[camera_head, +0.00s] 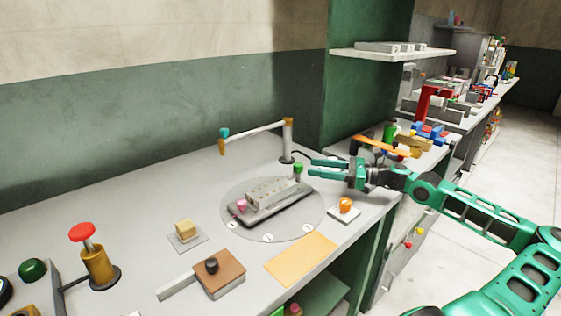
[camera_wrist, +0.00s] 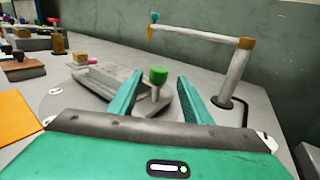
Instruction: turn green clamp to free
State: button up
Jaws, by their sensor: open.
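The green clamp (camera_head: 298,168) is a small green knob on a post at the right end of a grey metal fixture (camera_head: 262,206). In the wrist view the green clamp (camera_wrist: 158,75) stands between my two open fingers, apart from both as far as I can see. My gripper (camera_head: 311,167) is open and reaches in from the right; its fingertips show in the wrist view (camera_wrist: 160,82). A pink knob (camera_head: 241,204) sits at the fixture's other end.
The fixture rests on a round grey plate (camera_head: 300,230). A post with a horizontal arm (camera_head: 262,129) stands behind it. An orange knob on a white base (camera_head: 345,206) and an orange sheet (camera_head: 300,258) lie in front. A brown block (camera_head: 222,275) is farther left.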

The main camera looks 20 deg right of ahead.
aim_at(295, 170)
jog(key=x, duration=1.1)
jog(key=c, duration=1.1)
